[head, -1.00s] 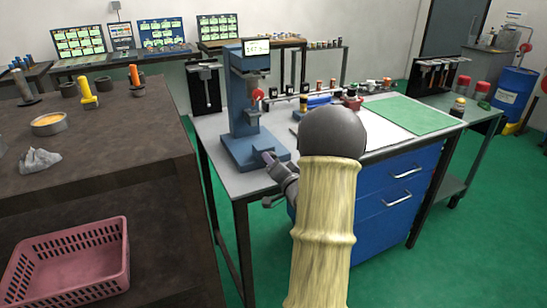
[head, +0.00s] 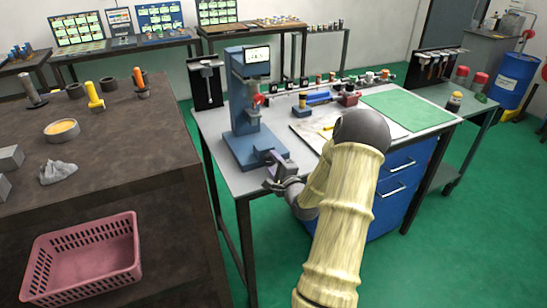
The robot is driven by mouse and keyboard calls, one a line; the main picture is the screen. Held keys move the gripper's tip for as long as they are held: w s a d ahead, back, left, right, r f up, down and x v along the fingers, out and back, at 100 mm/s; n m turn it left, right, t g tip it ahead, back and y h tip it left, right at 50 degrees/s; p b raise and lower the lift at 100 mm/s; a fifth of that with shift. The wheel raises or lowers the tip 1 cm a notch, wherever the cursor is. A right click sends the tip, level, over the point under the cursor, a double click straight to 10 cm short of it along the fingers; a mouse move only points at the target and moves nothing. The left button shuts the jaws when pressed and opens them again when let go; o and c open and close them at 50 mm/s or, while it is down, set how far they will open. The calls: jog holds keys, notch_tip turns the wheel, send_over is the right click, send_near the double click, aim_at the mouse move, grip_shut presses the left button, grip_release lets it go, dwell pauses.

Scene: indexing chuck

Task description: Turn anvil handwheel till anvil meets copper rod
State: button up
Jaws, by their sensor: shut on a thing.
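The blue bench instrument (head: 240,100) stands upright on the grey workbench, with a lit display (head: 257,55) on top. A small red round part (head: 258,99) shows on its column, above a grey post (head: 252,118). My gripper (head: 274,160) is at the front right of the instrument's blue base (head: 243,150). It is shut on a small part there, apparently the anvil handwheel, which the fingers mostly hide. The copper rod and the anvil's contact with it are too small to make out.
A pale board (head: 312,129) and a green mat (head: 405,110) lie on the workbench, with several small parts along its back. Blue drawers (head: 395,185) are below. A dark table (head: 120,150) stands at left, above a pink basket (head: 85,262).

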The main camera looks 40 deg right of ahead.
jog(key=shift+a+m+p, duration=0.1)
jog(key=shift+m+p, duration=0.9)
jog(key=shift+m, duration=0.4)
jog(key=shift+f, duration=0.1)
jog(key=o, duration=1)
jog(key=shift+s+a, duration=0.1)
